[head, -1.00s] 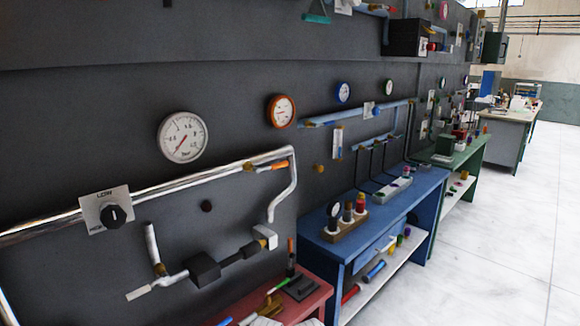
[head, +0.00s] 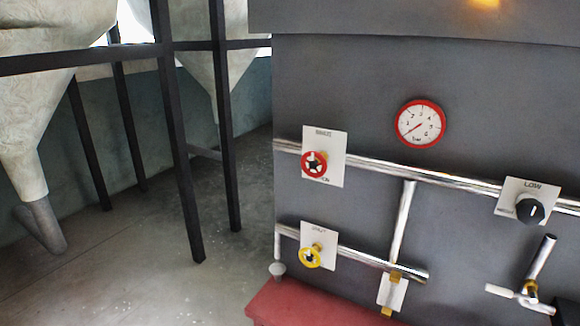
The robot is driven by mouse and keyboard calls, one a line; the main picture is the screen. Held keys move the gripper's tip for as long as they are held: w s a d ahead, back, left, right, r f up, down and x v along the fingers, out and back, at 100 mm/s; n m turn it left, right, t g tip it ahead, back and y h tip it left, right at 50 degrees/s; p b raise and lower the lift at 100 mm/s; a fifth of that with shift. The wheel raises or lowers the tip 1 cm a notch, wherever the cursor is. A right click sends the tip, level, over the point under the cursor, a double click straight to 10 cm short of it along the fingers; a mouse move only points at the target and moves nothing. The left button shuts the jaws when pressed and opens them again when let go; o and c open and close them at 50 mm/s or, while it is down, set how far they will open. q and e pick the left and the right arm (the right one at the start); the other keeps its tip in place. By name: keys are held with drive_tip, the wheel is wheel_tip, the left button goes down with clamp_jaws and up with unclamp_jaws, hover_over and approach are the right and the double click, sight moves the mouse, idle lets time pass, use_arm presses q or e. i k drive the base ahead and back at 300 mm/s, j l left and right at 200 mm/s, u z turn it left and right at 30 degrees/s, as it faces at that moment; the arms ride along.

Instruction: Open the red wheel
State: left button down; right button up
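The red wheel (head: 314,164) is a small round handwheel on a white plate (head: 337,160). The plate sits on the upper chrome pipe of the dark grey panel, right of the middle in the head view. A yellow wheel (head: 310,257) on a similar white plate is below it, on the lower pipe. Neither of my grippers shows in the head view, and nothing touches the red wheel.
A red-rimmed gauge (head: 420,123) and a black LOW knob (head: 530,210) are on the panel to the right. A red bench top (head: 300,306) juts out below. Dark frame posts (head: 178,150) and pale hoppers (head: 28,120) stand at left. The concrete floor (head: 130,255) between is open.

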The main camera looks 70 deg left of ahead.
sight(313, 164)
drive_tip(key=u, duration=2.2)
